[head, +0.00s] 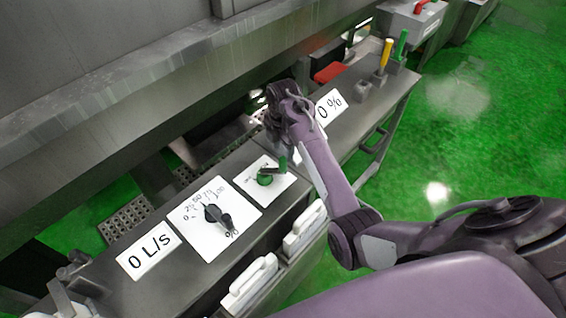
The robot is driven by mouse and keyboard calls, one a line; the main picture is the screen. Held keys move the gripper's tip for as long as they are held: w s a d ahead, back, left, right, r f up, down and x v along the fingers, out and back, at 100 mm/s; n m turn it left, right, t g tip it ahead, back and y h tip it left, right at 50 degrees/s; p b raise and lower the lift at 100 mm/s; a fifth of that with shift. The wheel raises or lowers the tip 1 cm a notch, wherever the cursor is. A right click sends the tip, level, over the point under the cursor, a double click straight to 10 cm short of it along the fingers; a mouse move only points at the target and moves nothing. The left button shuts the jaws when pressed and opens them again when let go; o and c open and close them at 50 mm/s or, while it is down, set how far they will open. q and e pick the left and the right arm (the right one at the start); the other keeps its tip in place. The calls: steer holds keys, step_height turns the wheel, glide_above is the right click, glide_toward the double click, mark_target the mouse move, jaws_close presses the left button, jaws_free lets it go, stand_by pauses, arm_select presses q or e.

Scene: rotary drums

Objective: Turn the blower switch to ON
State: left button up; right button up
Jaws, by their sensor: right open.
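A small white plate with a green round switch (264,180) lies on the grey panel, right of the larger dial plate. Its lettering is too small to read, so I cannot tell its setting for sure. My right gripper (275,168) is right over this switch, with its jaw tips at or just above the green knob. It is open. I cannot tell whether the jaws touch the knob, as the wrist and fingers partly cover the plate. My left gripper is not in view.
A black dial (213,214) sits on a white percent-scale plate, beside a "0 L/s" sign (149,251). A second percent sign (330,107) is partly hidden by my right arm. Yellow (386,54) and green (401,44) handles stand upright at the far end. Open green floor lies right.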

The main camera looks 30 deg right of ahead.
mark_target(282, 159)
step_height(282, 159, down, 8)
steer(key=shift+a+r+p, duration=0.1)
steer(key=shift+r+p, duration=0.1)
steer(key=shift+p, duration=0.55)
jaws_close()
